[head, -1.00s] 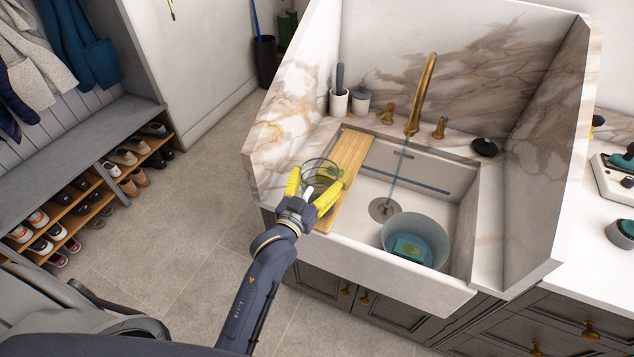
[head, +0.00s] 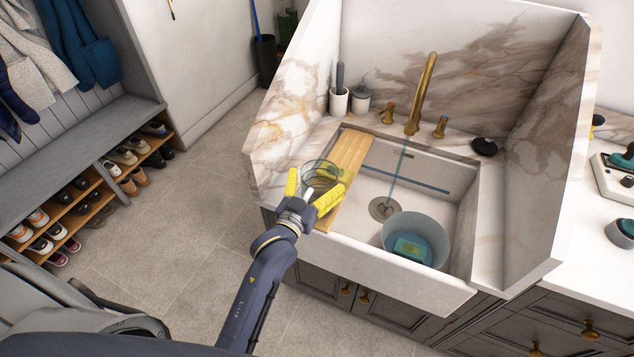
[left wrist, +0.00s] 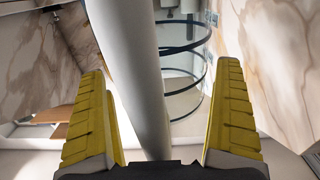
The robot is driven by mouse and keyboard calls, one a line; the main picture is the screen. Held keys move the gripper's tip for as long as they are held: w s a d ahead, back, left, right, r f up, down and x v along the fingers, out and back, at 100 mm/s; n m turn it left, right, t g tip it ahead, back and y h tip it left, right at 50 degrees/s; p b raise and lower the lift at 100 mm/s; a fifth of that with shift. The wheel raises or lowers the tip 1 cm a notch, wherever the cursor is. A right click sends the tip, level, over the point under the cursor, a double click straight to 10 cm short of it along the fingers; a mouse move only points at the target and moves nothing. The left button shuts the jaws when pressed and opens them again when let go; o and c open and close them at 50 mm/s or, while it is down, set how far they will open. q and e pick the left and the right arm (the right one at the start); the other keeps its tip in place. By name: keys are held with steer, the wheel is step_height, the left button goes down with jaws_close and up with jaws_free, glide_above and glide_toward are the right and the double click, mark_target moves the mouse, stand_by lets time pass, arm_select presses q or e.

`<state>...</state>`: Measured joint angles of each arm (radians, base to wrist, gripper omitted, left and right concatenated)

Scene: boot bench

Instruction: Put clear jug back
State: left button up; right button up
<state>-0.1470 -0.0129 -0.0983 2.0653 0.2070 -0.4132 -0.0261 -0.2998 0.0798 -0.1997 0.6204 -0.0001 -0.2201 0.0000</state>
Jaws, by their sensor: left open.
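The clear jug (head: 320,172) has dark rings and stands at the sink's left side, by the wooden board (head: 350,152). Whether it rests on the board or the ledge I cannot tell. My left gripper (head: 317,190), with yellow fingers, is open around the near side of the jug. In the left wrist view, a white upright bar (left wrist: 140,80), apparently the jug's handle, stands between the open fingers with gaps at both sides. The jug's clear wall (left wrist: 185,70) shows behind it. The jug's base is hidden by my gripper. My right gripper is out of view.
The sink (head: 455,200) holds a pale basin (head: 432,232) with a teal block (head: 411,247) in it. Water runs from the brass tap (head: 423,90). High marble panels stand around the sink. Cups (head: 339,103) stand behind the board.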

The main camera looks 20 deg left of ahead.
arm_select(q)
steer(key=s+a, duration=0.2)
steer(key=s, duration=1)
step_height(320, 180, down, 25)
steer(key=s+d+g, duration=0.1)
steer(key=g, duration=0.4)
steer(key=s+f+m+g+y, duration=0.15)
steer(key=s+f, duration=0.25)
steer(key=f, duration=0.5)
steer(key=s+f+n+g+h, duration=0.15)
steer(key=s+f, duration=0.25)
steer(key=f, duration=0.5)
steer(key=s+a+f+g+y, duration=0.1)
steer(key=s+a+f+g, duration=0.1)
steer(key=s+f, duration=0.5)
steer(key=s+a+f+m+g, duration=0.1)
steer(key=s+a+f+g, duration=0.2)
steer(key=s+f, duration=0.4)
steer(key=s+a+f+m+g+y, duration=0.1)
steer(key=s+f, duration=0.5)
steer(key=s, duration=1.1)
steer(key=shift+s+a+f+g+y, duration=0.35)
steer(key=shift+a+g, duration=0.5)
steer(key=shift+g, duration=0.35)
steer(key=shift+w, duration=0.15)
